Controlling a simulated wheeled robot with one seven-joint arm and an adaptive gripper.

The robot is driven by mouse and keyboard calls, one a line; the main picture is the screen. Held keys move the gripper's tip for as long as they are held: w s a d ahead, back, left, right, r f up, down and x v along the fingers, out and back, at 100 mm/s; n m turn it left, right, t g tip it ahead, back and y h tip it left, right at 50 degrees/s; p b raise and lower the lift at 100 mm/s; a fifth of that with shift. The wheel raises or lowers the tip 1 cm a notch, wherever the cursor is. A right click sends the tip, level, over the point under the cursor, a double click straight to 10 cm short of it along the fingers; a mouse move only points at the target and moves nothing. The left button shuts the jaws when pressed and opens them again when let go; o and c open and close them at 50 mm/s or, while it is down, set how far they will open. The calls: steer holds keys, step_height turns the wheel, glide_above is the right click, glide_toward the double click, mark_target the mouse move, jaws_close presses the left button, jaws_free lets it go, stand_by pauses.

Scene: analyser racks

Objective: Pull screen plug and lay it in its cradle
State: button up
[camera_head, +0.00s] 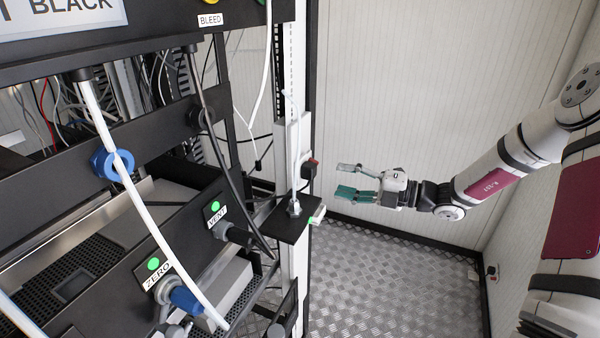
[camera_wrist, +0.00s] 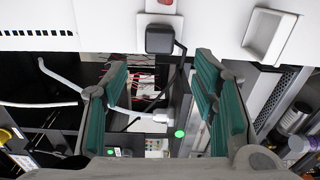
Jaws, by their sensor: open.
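My gripper (camera_head: 347,180) is open and empty, its green-padded fingers pointing left toward the rack post, with a gap to it. In the wrist view my gripper (camera_wrist: 162,78) spans a black plug (camera_wrist: 160,40) seated in a white socket plate, beyond the fingertips; its dark cable hangs down between the fingers. A black plug with red beside it (camera_head: 309,170) shows on the post in the head view. A white plug (camera_head: 294,208) with a white cable stands on a small black shelf (camera_head: 283,226). I cannot tell which plug is the screen's, nor identify the cradle.
A white recessed box (camera_wrist: 268,35) is at upper right in the wrist view. The black rack (camera_head: 150,130) fills the left, with hanging cables and ZERO and VENT fittings. Around my gripper, above the metal floor (camera_head: 395,280), there is free room.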

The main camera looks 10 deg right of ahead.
mark_target(315, 172)
steer(key=shift+w+d+f+m+t, duration=0.1)
steer(key=shift+w+d+m+t, duration=0.15)
steer(key=shift+m+t, duration=0.2)
steer(key=shift+b+x, duration=0.9)
steer(key=shift+x, duration=3.6)
steer(key=shift+s+p, duration=0.1)
steer(key=shift+p, duration=0.3)
jaws_close()
steer(key=shift+d, duration=0.15)
